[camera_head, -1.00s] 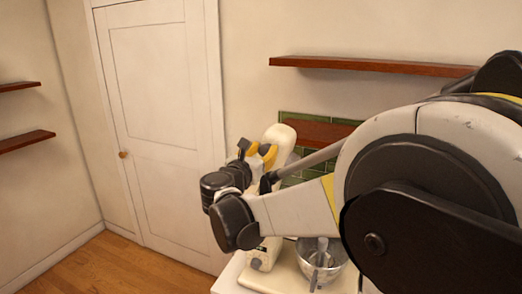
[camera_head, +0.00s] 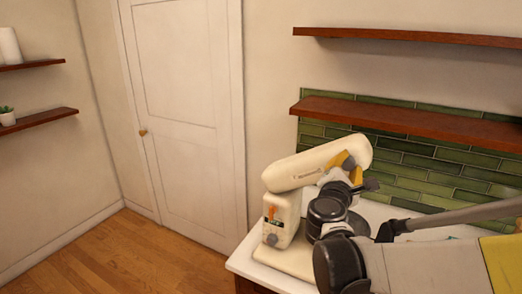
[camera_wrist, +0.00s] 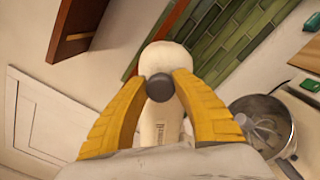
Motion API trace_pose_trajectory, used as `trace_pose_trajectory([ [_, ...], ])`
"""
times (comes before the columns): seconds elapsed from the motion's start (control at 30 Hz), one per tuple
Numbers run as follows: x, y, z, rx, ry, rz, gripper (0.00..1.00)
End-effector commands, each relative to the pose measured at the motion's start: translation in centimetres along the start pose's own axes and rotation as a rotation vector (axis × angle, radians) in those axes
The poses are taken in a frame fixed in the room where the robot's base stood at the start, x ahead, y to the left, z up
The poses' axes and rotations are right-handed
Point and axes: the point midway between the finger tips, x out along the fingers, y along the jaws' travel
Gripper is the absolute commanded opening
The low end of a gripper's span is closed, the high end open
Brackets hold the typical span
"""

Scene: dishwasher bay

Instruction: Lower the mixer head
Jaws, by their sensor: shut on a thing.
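The cream stand mixer (camera_head: 283,215) stands on the white counter. Its mixer head (camera_head: 300,170) is raised, sloping up to the right from the body. My gripper (camera_head: 346,161) is at the raised end of the head, its yellow fingers partly hidden by my wrist. In the wrist view, the fingers (camera_wrist: 160,80) close on both sides of a dark round knob (camera_wrist: 160,88) on the mixer head (camera_wrist: 160,122).
A wooden shelf (camera_head: 410,121) runs along the green tiled wall (camera_head: 430,180) behind the mixer, with another shelf (camera_head: 400,37) above. The counter's front-left edge (camera_head: 245,262) is close to the mixer. Open wooden floor (camera_head: 110,255) lies left.

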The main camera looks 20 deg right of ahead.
Motion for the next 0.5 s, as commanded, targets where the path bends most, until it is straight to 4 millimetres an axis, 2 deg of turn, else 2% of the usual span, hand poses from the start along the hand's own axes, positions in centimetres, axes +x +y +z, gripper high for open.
trace_pose_trajectory([
  [0.03, 0.0, -2.1, -0.5, 0.041, -0.006, -0.006, 0.00],
  [0.2, 0.0, -6.4, -1.7, 0.197, -0.005, -0.005, 0.00],
  [0.5, 0.1, -11.9, -4.2, 0.419, -0.004, -0.003, 0.00],
])
